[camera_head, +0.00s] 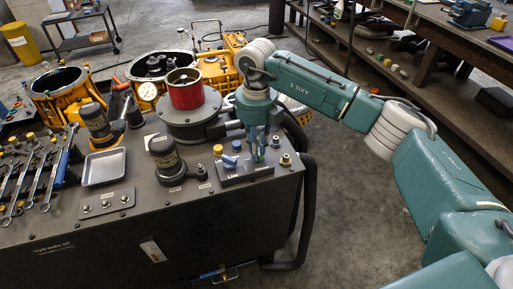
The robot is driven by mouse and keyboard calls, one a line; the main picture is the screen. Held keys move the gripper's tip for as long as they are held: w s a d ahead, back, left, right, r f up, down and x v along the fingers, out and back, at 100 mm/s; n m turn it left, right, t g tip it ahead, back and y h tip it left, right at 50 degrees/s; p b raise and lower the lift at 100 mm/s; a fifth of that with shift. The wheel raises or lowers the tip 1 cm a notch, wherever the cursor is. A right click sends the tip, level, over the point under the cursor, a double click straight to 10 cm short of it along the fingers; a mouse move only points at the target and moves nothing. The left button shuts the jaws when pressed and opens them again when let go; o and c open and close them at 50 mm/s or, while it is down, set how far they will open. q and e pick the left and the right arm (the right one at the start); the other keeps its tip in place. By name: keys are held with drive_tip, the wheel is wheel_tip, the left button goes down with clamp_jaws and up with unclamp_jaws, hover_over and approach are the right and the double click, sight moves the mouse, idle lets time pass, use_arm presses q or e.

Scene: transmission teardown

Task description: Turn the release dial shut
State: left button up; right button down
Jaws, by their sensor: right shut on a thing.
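My right gripper (258,156) points down at the right part of the dark hydraulic cart's top (205,205). Its fingers are shut on a small part at the dark labelled block (244,175), which I take to be the release dial. The fingers hide most of it, so I cannot tell how far it is turned. My left gripper is not in view.
Beside the gripper stand a blue knob (229,162), a yellow cap (218,150) and a brass-topped fitting (285,160). A red cylinder (185,92) on a round base stands behind. Wrenches (40,175) and a metal tray (104,168) lie left.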

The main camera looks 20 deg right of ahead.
drive_tip(key=shift+w+r, duration=0.1)
drive_tip(key=c, duration=1.6)
unclamp_jaws()
drive_tip(key=shift+c, duration=0.2)
wheel_tip(320, 180, up, 12)
